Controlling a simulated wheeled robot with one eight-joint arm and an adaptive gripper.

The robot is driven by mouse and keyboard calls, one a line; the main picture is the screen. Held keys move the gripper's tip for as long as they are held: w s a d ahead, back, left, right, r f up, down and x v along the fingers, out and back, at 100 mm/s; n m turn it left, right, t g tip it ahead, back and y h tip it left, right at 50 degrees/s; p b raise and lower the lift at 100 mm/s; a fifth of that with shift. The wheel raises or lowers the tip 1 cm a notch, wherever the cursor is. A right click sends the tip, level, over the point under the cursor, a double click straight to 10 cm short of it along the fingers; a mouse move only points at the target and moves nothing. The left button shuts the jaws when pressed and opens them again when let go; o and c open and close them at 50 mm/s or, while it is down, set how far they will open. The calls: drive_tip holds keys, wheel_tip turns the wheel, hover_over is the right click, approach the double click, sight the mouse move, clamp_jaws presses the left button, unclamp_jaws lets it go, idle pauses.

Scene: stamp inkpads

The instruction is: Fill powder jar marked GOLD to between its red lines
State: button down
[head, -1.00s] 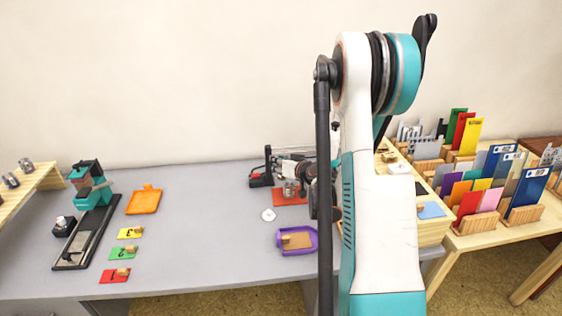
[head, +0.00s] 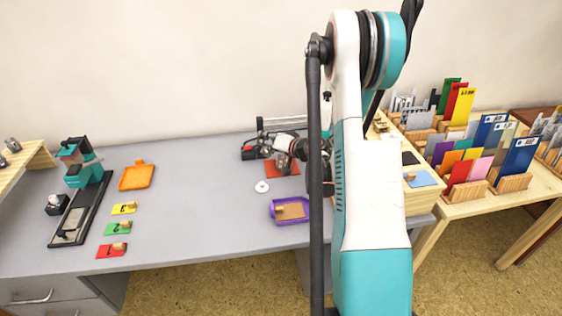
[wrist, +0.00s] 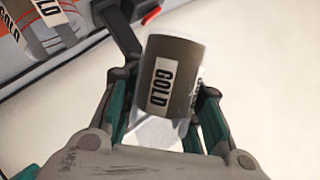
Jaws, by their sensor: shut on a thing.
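My gripper (wrist: 166,100) is shut on a grey-brown jar (wrist: 180,70) with a white GOLD label. The held jar is tilted, with a pale clear end between my fingers. A second, clear jar marked GOLD (wrist: 55,28) with red marking shows at the top left of the wrist view, partly cut off. Its powder level against the red lines cannot be read. In the head view, my gripper (head: 302,152) is above the red mat (head: 284,168) at the back of the grey table, partly hidden by my arm. The jars there are too small to tell apart.
A round white disc (head: 262,187) and a purple tray (head: 289,209) lie in front of the red mat. A dark device (head: 250,152) stands behind it. A wooden table with card racks (head: 468,193) is at right. The table's middle is clear.

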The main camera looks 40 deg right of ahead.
drive_tip(key=shift+a+f+m+t+y, duration=0.15)
drive_tip(key=shift+a+f+m+y, duration=0.15)
drive_tip(key=shift+m, duration=0.35)
drive_tip(key=shift+a+f+m+t+y, duration=0.15)
drive_tip(key=shift+m+y, duration=0.25)
drive_tip(key=shift+m, duration=0.25)
idle(1.5)
drive_tip(key=shift+w, duration=0.1)
drive_tip(key=shift+m, duration=0.3)
drive_tip(key=shift+f, duration=0.15)
idle(0.3)
drive_tip(key=shift+a+f+m+t+y, duration=0.15)
drive_tip(key=shift+m+t+y, duration=0.2)
drive_tip(key=shift+m, duration=0.25)
idle(0.3)
drive_tip(key=shift+f, duration=0.1)
drive_tip(key=shift+f+m, duration=0.1)
drive_tip(key=shift+m, duration=0.4)
idle(2.9)
